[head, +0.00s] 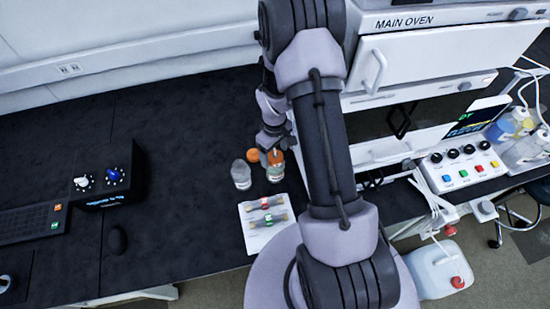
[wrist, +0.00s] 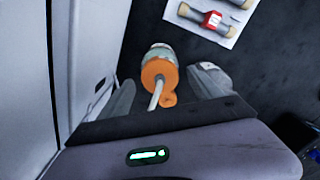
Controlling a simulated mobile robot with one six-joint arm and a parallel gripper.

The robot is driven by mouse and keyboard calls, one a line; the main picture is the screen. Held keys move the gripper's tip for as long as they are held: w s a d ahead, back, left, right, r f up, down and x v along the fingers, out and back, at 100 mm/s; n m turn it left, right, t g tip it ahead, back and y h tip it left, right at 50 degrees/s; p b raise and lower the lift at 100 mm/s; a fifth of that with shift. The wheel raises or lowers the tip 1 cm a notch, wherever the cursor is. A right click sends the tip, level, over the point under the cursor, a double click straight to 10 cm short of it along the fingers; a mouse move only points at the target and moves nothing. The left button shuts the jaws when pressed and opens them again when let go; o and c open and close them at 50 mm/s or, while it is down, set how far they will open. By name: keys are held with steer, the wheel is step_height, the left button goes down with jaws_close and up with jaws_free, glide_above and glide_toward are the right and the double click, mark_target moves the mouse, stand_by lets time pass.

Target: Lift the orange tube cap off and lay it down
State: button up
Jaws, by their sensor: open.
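A small clear bottle with an orange cap (head: 276,157) stands on the dark bench in the head view, just below my gripper (head: 271,140). In the wrist view the orange cap (wrist: 158,72) is on the bottle, with a pale tube rising from its middle. A smaller orange round piece (wrist: 169,99) shows beside the cap; I cannot tell if it is joined to it. My gripper (wrist: 166,88) is open, one finger on each side of the cap, with gaps visible. Nothing is held. My arm hides part of the bench behind.
A clear bottle (head: 241,175) stands just left of the orange-capped one. A white sheet (head: 250,235) with red- and green-banded columns lies in front. The main oven (head: 430,55) is close on the right. Free bench (head: 180,190) lies left, before a black knob box (head: 110,180).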

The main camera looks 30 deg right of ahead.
mark_target(274, 157)
steer(key=shift+s+f, duration=0.1)
steer(key=shift+f, duration=0.05)
steer(key=shift+c, duration=0.4)
steer(key=c, duration=1.4)
steer(key=shift+r, duration=0.4)
steer(key=r, duration=0.2)
steer(key=r+p, duration=0.1)
steer(key=shift+s+a, duration=0.25)
steer(key=s+a+r+p, duration=0.3)
steer(key=s+a+r, duration=0.2)
steer(key=s+a, duration=0.4)
steer(key=shift+s+a+r, duration=0.15)
steer(key=shift+s+a, duration=0.1)
steer(key=shift+s, duration=1.25)
